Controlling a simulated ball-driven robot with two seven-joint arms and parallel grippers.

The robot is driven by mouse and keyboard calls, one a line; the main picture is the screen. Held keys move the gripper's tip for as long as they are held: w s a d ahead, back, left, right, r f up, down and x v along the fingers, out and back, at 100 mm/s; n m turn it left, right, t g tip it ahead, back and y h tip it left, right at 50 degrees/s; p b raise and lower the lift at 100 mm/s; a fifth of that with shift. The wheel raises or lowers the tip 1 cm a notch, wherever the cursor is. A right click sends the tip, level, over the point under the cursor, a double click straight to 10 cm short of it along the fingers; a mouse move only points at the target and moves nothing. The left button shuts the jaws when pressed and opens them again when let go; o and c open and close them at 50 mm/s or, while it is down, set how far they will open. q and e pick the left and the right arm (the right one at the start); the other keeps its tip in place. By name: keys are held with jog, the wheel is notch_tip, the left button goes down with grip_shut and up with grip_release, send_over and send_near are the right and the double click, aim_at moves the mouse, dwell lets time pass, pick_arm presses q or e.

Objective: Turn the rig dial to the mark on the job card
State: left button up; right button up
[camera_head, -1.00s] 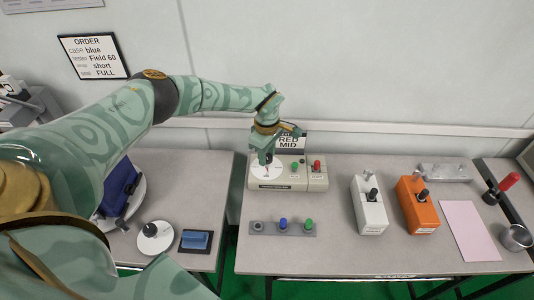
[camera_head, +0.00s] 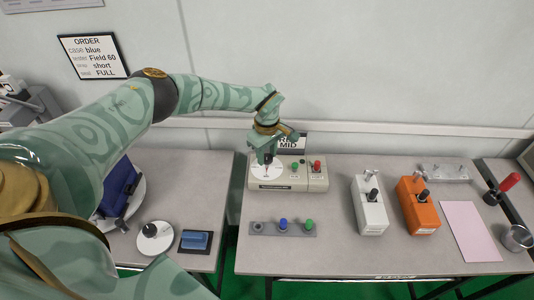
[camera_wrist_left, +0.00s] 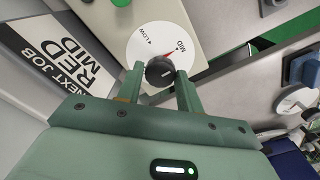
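The rig dial is a white disc (camera_head: 262,172) with a black knob, on the cream rig (camera_head: 311,180). In the left wrist view the disc (camera_wrist_left: 145,42) carries LOW and MID marks, and a red pointer beside the black knob (camera_wrist_left: 159,72) points at or close to MID. My left gripper (camera_head: 266,159) is over the dial. In the left wrist view its two fingers (camera_wrist_left: 160,76) stand either side of the knob with small gaps, apparently open. The job card (camera_wrist_left: 70,62) reads NEXT JOB, RED, MID; in the head view the card (camera_head: 291,144) is partly hidden behind my gripper.
Green and red buttons sit right of the dial. A grey strip (camera_head: 268,229) with blue and green caps lies in front. White (camera_head: 369,212) and orange (camera_head: 418,212) testers and a pink sheet (camera_head: 468,231) are to the right. An order sign (camera_head: 93,56) hangs on the wall.

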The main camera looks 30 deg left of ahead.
aim_at(267, 157)
pick_arm(q)
jog(key=o, duration=0.3)
notch_tip(267, 157, up, 16)
jog(key=p, duration=0.4)
jog(key=shift+r, duration=0.15)
